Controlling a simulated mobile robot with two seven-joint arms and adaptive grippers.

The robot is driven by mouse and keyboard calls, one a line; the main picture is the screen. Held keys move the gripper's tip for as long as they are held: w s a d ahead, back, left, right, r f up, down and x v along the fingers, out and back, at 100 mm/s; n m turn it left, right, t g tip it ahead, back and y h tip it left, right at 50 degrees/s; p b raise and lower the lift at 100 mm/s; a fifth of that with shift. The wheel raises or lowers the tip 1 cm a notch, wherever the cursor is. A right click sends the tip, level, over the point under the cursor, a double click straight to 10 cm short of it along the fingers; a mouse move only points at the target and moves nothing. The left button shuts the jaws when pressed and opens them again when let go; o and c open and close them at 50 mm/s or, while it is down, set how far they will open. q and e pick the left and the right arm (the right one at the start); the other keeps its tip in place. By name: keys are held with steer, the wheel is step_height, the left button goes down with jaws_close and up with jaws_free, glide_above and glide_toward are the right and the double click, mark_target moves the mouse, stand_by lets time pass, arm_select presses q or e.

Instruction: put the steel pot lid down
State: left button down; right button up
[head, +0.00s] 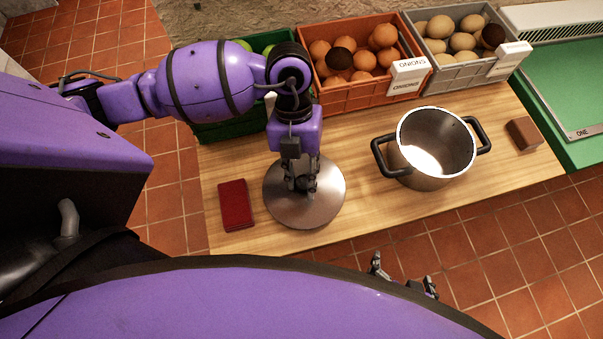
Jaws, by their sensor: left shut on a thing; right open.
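The steel pot lid (304,213) is a round, shiny disc at the left part of the wooden counter. My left gripper (303,187) is over its middle, pointing down, and is shut on it, seemingly at the knob, which the fingers hide. I cannot tell whether the lid touches the counter or hangs just above it. The steel pot (432,147), with black side handles, stands open and looks empty on the right part of the counter. My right gripper (404,278) is open and empty, low in front of the counter's near edge.
A dark red flat block (236,205) lies left of the lid. A brown block (523,134) lies right of the pot. Green, orange (345,95) and grey (465,77) crates line the back. Bare wood (372,208) shows between lid and pot.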

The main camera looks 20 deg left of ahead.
arm_select(q)
steer(key=shift+f, duration=0.15)
steer(key=c, duration=1.4)
jaws_free()
steer(key=shift+c, duration=0.2)
steer(key=v, duration=1.2)
